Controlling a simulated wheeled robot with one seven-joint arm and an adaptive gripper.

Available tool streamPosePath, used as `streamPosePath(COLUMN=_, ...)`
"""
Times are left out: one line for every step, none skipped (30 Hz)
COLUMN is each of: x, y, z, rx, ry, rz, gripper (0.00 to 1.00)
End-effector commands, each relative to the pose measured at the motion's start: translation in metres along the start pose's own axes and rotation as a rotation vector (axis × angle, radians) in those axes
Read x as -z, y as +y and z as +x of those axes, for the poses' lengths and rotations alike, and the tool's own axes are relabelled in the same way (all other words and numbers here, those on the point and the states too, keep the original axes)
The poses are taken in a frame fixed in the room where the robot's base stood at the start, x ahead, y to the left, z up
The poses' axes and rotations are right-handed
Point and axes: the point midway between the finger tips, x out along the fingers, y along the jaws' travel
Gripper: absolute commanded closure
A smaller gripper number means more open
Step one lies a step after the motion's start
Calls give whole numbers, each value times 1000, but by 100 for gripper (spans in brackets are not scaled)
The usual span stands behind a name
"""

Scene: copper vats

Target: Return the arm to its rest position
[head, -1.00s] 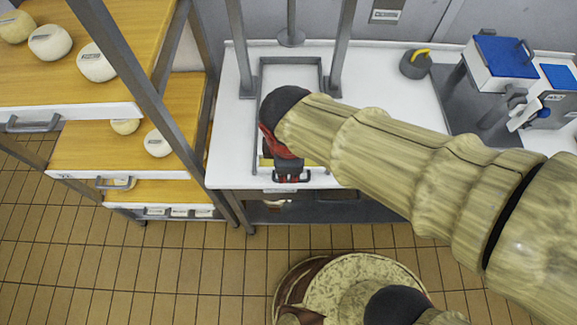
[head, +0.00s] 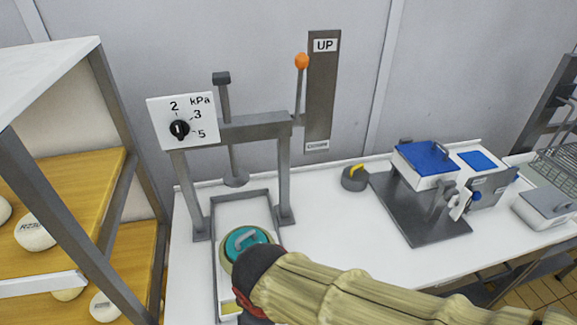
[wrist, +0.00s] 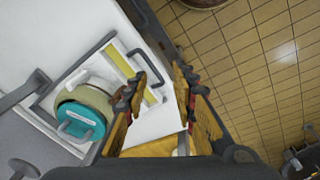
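My arm (head: 350,296) reaches in from the lower right of the head view, with its dark wrist end by the front of the press tray. My gripper (wrist: 160,76) shows in the wrist view with its two fingers apart and nothing held between them. Its fingertips are hidden in the head view. A pale round mould with a teal lid (head: 246,241) sits in the press tray (head: 218,216), just beyond my wrist. The lidded mould (wrist: 82,118) is left of my fingers in the wrist view, apart from them.
The press plate (head: 236,181) hangs above the tray, and the orange-knobbed lever (head: 301,62) is by the UP mark. A dark weight with a yellow handle (head: 355,178) and blue-topped devices (head: 425,160) stand to the right. A cheese shelf (head: 75,205) is at left.

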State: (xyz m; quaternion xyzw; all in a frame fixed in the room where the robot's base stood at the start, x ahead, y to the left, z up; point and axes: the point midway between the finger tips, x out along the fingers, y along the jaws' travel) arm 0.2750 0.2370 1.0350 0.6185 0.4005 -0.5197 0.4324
Motion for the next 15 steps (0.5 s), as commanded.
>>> streamPosePath(x=-10, y=7, z=-7, rx=-4, ry=13, rz=90, gripper=73)
streamPosePath(x=-15, y=10, z=-10, rx=-5, ry=20, rz=139, gripper=73)
streamPosePath(x=-21, y=14, z=-14, rx=-7, ry=28, rz=201, gripper=73)
streamPosePath(x=-26, y=18, z=-18, rx=-9, ry=34, rz=246, gripper=73)
streamPosePath(x=-31, y=21, z=-21, rx=-12, ry=42, rz=292, gripper=73)
streamPosePath(x=-39, y=26, z=-25, rx=-16, ry=51, rz=353, gripper=73)
streamPosePath(x=-45, y=29, z=-29, rx=-19, ry=58, rz=399, gripper=73)
streamPosePath(x=-51, y=34, z=-33, rx=-23, ry=68, rz=447, gripper=73)
streamPosePath(x=-60, y=39, z=-38, rx=-28, ry=79, rz=513, gripper=73)
streamPosePath(x=-67, y=43, z=-42, rx=-34, ry=90, rz=564, gripper=73)
streamPosePath(x=-74, y=47, z=-46, rx=-39, ry=100, rz=615, gripper=73)
streamPosePath(x=-85, y=53, z=-52, rx=-49, ry=117, rz=685, gripper=73)
streamPosePath(x=-93, y=57, z=-56, rx=-57, ry=129, rz=737, gripper=73)
streamPosePath(x=-101, y=61, z=-61, rx=-66, ry=142, rz=785, gripper=73)
streamPosePath(x=-112, y=66, z=-66, rx=-78, ry=159, rz=846, gripper=73)
